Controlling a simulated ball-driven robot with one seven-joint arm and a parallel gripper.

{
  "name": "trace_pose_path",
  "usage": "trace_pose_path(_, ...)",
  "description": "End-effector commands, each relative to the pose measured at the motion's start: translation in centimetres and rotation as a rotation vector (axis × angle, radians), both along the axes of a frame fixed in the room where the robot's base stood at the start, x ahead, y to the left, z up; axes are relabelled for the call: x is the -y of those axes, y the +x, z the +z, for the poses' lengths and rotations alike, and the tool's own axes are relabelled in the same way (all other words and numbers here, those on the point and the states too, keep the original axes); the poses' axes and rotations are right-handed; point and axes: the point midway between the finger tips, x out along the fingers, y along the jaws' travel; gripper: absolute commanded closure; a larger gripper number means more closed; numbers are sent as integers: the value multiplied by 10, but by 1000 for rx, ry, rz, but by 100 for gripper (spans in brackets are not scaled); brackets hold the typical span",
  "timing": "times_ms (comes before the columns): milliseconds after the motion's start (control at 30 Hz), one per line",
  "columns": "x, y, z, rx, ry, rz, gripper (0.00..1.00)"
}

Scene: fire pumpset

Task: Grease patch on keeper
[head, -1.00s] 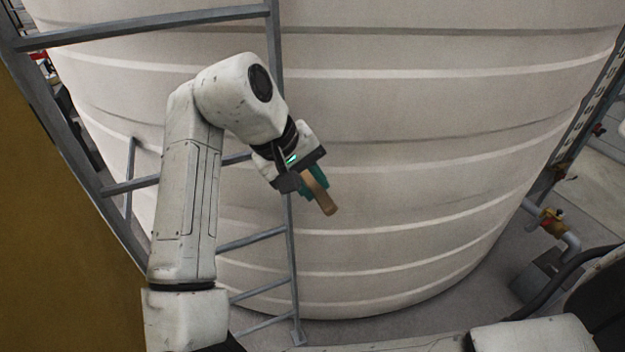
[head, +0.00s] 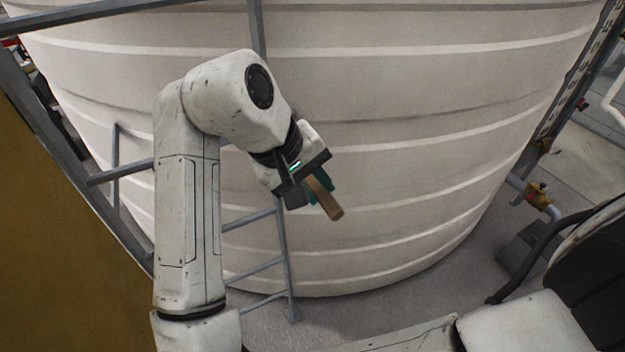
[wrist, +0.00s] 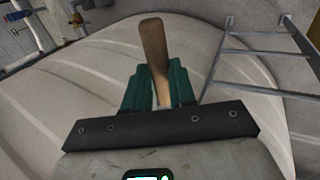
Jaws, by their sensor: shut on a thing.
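My gripper (head: 318,190) is in the middle of the head view, in front of the large ribbed tank. Its green fingers are shut on a tool with a brown, wooden-looking handle (head: 328,200), which points down and to the right. In the wrist view the handle (wrist: 154,50) sticks out beyond the green fingers (wrist: 158,88). The tool's other end is hidden by the gripper, so I cannot tell what kind of tool it is. I see no keeper and no grease patch in these views.
A large pale ribbed tank (head: 400,140) fills the background. A grey metal ladder (head: 283,250) stands against it behind my arm. A brown-yellow panel (head: 60,230) is at the left. A pipe with a valve (head: 532,195) is at the right, with grey floor (head: 350,315) below.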

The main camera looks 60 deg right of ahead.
Motion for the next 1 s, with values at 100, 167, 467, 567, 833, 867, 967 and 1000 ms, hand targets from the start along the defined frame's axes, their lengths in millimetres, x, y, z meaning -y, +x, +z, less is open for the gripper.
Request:
trace_pose_path(100,-1,0,0,1,0,0,100)
trace_pose_path(167,-2,-2,1,1,0,0,100)
trace_pose_path(467,-15,-21,1,1,-2,2,100)
trace_pose_path(567,-17,-25,0,-1,-1,0,100)
trace_pose_path(833,-17,-25,0,-1,-1,0,100)
trace_pose_path(867,-17,-25,0,-1,-1,0,100)
trace_pose_path(967,-17,-25,0,0,0,0,100)
trace_pose_path(1000,-17,-25,0,0,0,0,100)
